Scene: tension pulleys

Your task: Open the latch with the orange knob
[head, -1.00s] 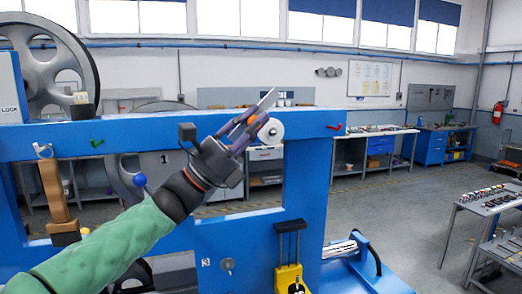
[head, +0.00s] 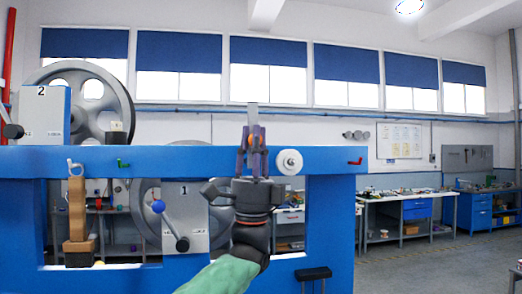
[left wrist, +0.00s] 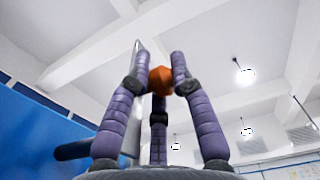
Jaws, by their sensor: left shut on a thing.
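My left gripper (head: 254,137) points straight up in front of the blue frame's top beam, left of a white disc (head: 289,162). In the left wrist view its purple fingers (left wrist: 161,72) are closed around the orange knob (left wrist: 161,79), which shows between the fingertips. The fingers hide most of the knob and the latch's mount in the head view. My right gripper is not in view.
The blue frame (head: 60,160) spans the left and middle. It carries a blue-ball lever (head: 158,206), a wooden block (head: 77,208), green (head: 123,164) and red (head: 355,162) hooks. A large grey wheel (head: 118,90) stands behind. Open floor (head: 430,265) lies at right.

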